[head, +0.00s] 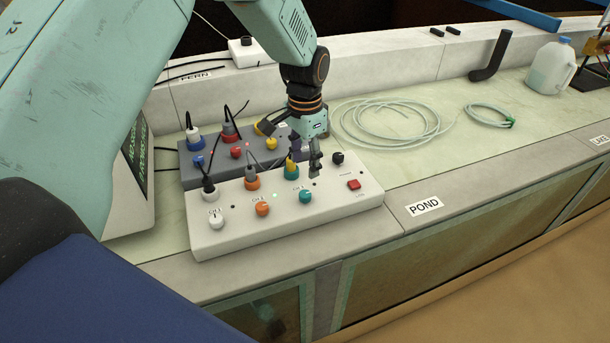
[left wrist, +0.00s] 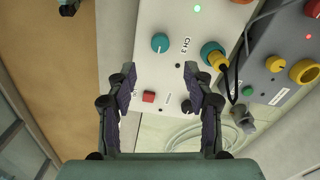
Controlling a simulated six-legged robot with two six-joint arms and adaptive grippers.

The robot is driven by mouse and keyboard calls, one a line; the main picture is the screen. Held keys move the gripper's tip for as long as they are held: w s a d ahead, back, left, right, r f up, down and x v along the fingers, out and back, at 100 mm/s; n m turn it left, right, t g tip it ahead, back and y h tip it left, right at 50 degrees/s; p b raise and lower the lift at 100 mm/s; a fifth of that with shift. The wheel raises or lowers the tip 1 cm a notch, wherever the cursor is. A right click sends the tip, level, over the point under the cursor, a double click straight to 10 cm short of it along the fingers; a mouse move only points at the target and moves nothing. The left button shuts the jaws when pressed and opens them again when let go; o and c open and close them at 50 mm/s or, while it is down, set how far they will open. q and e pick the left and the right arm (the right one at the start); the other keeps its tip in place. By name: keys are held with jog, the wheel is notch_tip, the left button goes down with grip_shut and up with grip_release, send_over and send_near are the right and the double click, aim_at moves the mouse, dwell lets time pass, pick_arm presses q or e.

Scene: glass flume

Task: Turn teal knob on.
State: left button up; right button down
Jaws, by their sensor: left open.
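The teal knob (head: 305,196) sits on the front row of the white control box (head: 230,236), at its right part. It also shows in the left wrist view (left wrist: 160,43), beside the label CH 3, with a pale pointer mark. A teal socket (head: 291,172) with a yellow plug stands behind it. My left gripper (head: 315,172) is above the box's right part, behind and a little right of the knob. In the left wrist view the left gripper (left wrist: 157,72) has its fingers spread, with nothing between them, and the knob lies beyond the fingertips. My right gripper is not in view.
A red button (head: 353,184) and a black knob (head: 338,158) are right of the gripper. White (head: 216,217) and orange (head: 262,209) knobs are to the left. A grey box (head: 190,172) with plugs and cables stands behind. Coiled tubing (head: 390,125) lies on the bench.

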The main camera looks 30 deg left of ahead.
pick_arm(q)
jog(key=shift+r, duration=1.1)
jog(key=shift+f, duration=0.1)
